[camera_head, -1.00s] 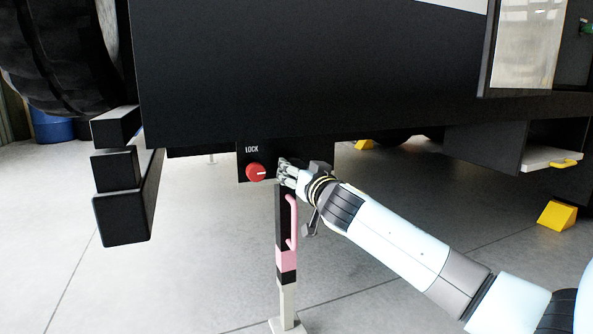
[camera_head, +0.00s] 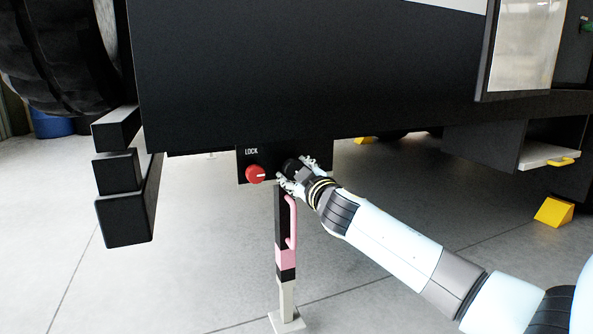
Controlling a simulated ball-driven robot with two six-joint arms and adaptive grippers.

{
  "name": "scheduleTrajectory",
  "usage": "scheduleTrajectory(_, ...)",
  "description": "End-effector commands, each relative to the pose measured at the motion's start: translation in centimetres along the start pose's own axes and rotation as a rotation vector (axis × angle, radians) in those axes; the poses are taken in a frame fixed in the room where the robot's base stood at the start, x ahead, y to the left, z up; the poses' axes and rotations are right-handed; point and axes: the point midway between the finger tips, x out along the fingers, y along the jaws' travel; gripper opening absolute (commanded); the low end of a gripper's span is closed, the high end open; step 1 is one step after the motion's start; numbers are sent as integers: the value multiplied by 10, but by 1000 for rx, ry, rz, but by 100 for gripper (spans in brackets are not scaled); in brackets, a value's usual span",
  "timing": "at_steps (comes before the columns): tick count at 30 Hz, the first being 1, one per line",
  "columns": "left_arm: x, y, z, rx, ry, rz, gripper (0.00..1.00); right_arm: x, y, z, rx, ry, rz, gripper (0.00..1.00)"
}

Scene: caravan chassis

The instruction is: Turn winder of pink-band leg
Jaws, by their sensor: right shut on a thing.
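The pink-band leg (camera_head: 285,258) stands upright under the black chassis, with a pink band, a pink handle (camera_head: 291,222) on its side and a pale lower tube on a flat foot. My right gripper (camera_head: 291,179) is at the top of this leg, just right of the red lock knob, and is shut on the winder. The fingers and wrist hide the winder, so its shape and angle cannot be told. My left gripper is not in view.
A red knob (camera_head: 255,174) marked LOCK sits on a dark plate close left of my right gripper. The chassis panel (camera_head: 300,80) hangs above. Black bars (camera_head: 125,190) jut out at left. A yellow chock (camera_head: 555,212) lies at right. The floor around the leg's foot is clear.

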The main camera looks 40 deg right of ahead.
Motion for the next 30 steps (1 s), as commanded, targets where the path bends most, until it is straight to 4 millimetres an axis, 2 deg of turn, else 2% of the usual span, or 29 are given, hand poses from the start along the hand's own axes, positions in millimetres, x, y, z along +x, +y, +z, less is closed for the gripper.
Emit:
scheduleTrajectory(12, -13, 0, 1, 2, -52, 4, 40, 0, 0, 0, -179, 1, -1, 16)
scheduleTrajectory(28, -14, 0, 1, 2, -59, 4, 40, 0, 0, 0, -201, 1, -1, 16)
scheduleTrajectory(29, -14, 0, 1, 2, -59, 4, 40, 0, 0, 0, -201, 1, -1, 50)
scheduleTrajectory(30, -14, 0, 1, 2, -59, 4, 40, 0, 0, 0, -200, 1, -1, 56)
